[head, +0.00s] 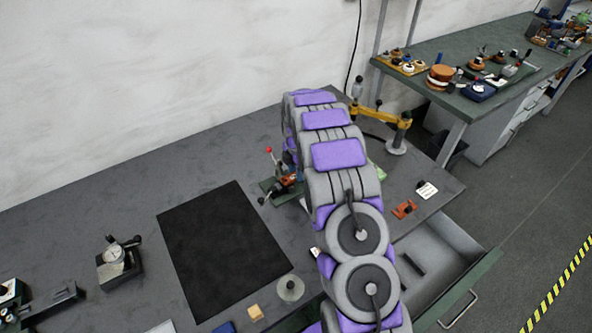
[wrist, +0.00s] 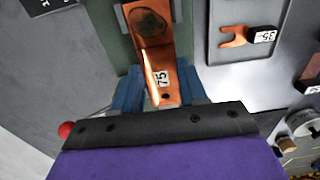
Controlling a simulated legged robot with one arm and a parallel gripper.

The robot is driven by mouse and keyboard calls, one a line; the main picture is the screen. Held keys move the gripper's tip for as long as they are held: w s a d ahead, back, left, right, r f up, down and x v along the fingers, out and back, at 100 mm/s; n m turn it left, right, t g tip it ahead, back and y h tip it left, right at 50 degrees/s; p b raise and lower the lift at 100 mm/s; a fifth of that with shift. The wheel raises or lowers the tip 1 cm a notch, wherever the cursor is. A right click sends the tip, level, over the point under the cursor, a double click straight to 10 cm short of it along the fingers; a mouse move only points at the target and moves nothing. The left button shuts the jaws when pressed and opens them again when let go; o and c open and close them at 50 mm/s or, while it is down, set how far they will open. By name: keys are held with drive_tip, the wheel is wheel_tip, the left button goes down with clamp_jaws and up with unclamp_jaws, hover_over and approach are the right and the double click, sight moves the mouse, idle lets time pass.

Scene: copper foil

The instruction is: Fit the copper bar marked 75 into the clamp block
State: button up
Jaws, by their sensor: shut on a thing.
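The copper bar marked 75 (wrist: 158,85) is between the blue fingers of my gripper (wrist: 158,92) in the wrist view, with its label facing the camera. Its far part reaches over a green plate (wrist: 117,35) and carries a dark round patch. A device with a green base and red-ball lever (head: 284,184), apparently the clamp block, stands on the bench in the head view, partly behind my arm. A red ball (wrist: 66,130) shows at the lower left of the wrist view. Whether the bar touches the block cannot be told. My gripper is hidden in the head view.
A copper fork marked 35 (wrist: 235,36) lies in a grey tray at the upper right of the wrist view. The black mat (head: 222,250) is bare. A dial gauge (head: 116,255) stands at left, and an open drawer (head: 440,262) juts out at right.

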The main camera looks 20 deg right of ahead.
drive_tip(key=shift+f, duration=0.5)
idle(1.3)
drive_tip(key=o, duration=0.9)
drive_tip(key=shift+r, duration=0.1)
drive_tip(key=shift+r+p, duration=0.8)
drive_tip(key=shift+r, duration=0.6)
drive_tip(key=shift+o, duration=0.3)
drive_tip(key=o, duration=0.5)
drive_tip(key=shift+r+p, duration=0.65)
drive_tip(key=shift+r, duration=1.35)
